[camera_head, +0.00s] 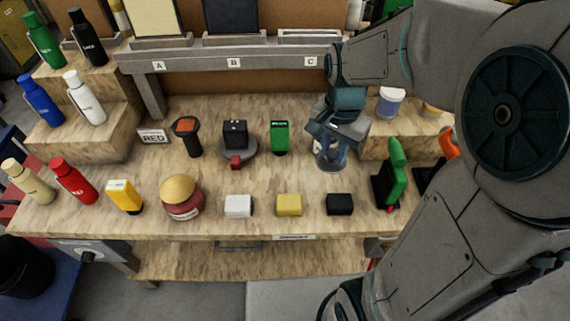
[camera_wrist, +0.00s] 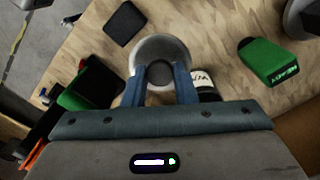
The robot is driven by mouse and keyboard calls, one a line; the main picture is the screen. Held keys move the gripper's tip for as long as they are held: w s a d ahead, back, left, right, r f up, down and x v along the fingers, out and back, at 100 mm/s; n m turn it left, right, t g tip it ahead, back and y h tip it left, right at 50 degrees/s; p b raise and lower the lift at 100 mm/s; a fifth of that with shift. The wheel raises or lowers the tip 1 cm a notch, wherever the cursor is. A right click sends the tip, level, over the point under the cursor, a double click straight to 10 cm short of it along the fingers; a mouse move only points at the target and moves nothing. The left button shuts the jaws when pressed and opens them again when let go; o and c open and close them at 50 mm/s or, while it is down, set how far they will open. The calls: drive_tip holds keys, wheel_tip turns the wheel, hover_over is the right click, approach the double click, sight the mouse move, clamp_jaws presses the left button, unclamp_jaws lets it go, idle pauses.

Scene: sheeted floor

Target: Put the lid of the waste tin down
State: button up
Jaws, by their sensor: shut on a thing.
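My gripper (camera_head: 329,163) points down over the middle right of the bench. Its blue fingers are closed on the dark knob (camera_wrist: 160,73) of a round grey lid (camera_wrist: 161,46). The lid also shows in the head view (camera_head: 329,166), below the fingers. A dark container with a white label (camera_wrist: 203,84), starting with what looks like a W, stands close beside the lid on the right in the wrist view; it seems to be the waste tin. My gripper hides much of it. I cannot tell whether the lid touches the bench.
A green box (camera_head: 280,137) stands left of my gripper, and a black block (camera_head: 339,204) lies in front. A green upright tool (camera_head: 388,180) is at the right. A yellow block (camera_head: 289,205) and white block (camera_head: 238,206) lie along the front. Bare wood shows between these.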

drive_tip(key=w+a+f, duration=0.1)
drive_tip(key=a+f, duration=0.1)
drive_tip(key=a, duration=0.1)
drive_tip(key=w+a+f, duration=0.1)
drive_tip(key=a+f, duration=0.1)
drive_tip(key=a, duration=0.1)
drive_tip(key=w+a+f+p, duration=0.1)
drive_tip(key=a+f, duration=0.1)
drive_tip(key=a, duration=0.2)
drive_tip(key=shift+f, duration=2.2)
drive_tip(key=shift+f, duration=0.2)
drive_tip(key=o, duration=1)
drive_tip(key=shift+c, duration=0.2)
drive_tip(key=shift+r, duration=0.1)
